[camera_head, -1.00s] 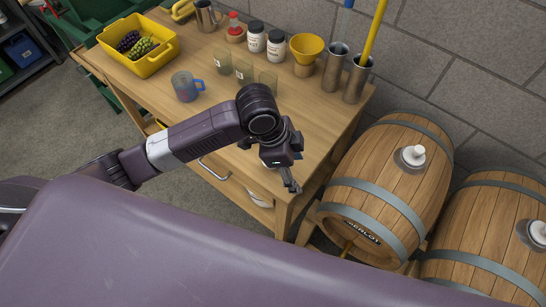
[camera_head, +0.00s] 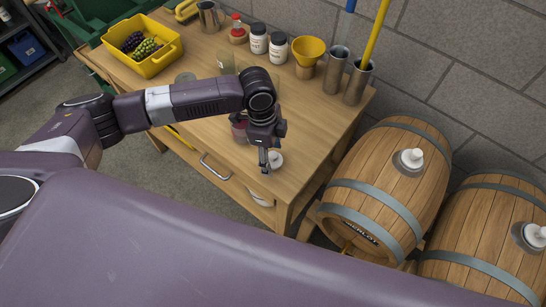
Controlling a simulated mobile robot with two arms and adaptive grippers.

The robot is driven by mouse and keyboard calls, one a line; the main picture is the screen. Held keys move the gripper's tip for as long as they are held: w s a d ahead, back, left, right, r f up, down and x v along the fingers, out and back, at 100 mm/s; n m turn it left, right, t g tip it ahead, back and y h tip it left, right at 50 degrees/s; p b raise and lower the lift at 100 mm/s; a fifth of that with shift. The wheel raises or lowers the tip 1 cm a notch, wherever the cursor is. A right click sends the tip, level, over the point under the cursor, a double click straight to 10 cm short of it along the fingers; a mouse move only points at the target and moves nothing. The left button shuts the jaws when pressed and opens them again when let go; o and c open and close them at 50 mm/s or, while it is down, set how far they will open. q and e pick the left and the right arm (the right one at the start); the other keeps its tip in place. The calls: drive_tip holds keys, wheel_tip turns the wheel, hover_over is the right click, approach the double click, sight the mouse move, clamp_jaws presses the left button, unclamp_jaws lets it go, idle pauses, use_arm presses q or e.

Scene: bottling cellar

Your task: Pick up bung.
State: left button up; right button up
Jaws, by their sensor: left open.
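A small white bung (camera_head: 275,160) stands on the wooden table near its front right edge. My left gripper (camera_head: 265,163) points down just left of it and in front of it, hiding part of it. The gripper is open, with nothing seen between its fingers. I cannot tell whether a finger touches the bung. Other white bungs sit on the tops of the near barrel (camera_head: 411,158) and the right barrel (camera_head: 536,234). My right gripper is out of view.
A reddish vessel (camera_head: 239,132) shows beside my gripper. My arm hides part of the middle.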

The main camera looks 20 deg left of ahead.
use_arm(q)
drive_tip(key=shift+d+f, duration=0.15)
drive_tip(key=shift+f, duration=0.65)
drive_tip(key=shift+c, duration=0.5)
drive_tip(key=c, duration=1.1)
drive_tip(key=shift+r, duration=0.15)
drive_tip(key=shift+c, duration=0.2)
